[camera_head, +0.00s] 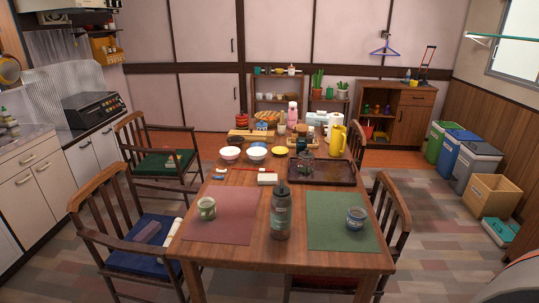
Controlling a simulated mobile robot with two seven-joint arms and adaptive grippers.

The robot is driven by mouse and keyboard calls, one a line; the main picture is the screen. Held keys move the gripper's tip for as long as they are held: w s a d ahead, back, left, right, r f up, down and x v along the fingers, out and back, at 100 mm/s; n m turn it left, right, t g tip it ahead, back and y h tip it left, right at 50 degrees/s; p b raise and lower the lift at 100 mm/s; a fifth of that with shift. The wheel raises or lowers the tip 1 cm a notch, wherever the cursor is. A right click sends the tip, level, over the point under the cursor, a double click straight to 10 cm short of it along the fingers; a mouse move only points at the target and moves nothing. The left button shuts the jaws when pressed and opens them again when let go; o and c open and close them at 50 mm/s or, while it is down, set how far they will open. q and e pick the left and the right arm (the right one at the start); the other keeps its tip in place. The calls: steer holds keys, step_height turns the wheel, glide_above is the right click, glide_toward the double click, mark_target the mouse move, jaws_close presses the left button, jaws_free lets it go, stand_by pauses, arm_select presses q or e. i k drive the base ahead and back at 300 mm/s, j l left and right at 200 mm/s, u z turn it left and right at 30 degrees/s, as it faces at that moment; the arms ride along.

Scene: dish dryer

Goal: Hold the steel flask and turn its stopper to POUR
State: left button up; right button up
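A dark grey bottle (281,214), which looks like the steel flask, stands upright near the front edge of the wooden table, between two placemats. Its dark top (282,187) is in place; any marking on it is too small to read, so I cannot tell which way it is turned. Neither of my grippers shows in the head view, and nothing touches the bottle.
A mug (207,208) stands on the red placemat (232,229), left of the bottle. A blue-patterned cup (355,217) stands on the green placemat (328,236). Behind are a dark tray (340,173), bowls and a yellow jug (336,139). Chairs surround the table.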

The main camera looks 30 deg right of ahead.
mark_target(281, 190)
steer(key=k+l+u, duration=0.1)
steer(key=l+u, duration=0.15)
steer(key=l, duration=0.2)
steer(key=k+l+u, duration=0.1)
steer(key=l+u, duration=0.15)
steer(key=l, duration=0.25)
steer(key=k+l, duration=0.15)
steer(key=l, duration=0.25)
steer(key=k+l+u, duration=0.1)
steer(key=l, duration=0.25)
steer(key=k+l, duration=0.15)
steer(key=l, duration=0.25)
steer(key=k+l+u, duration=0.1)
steer(key=l, duration=0.25)
steer(key=k+l, duration=0.2)
steer(key=l, duration=0.15)
steer(key=u, duration=0.05)
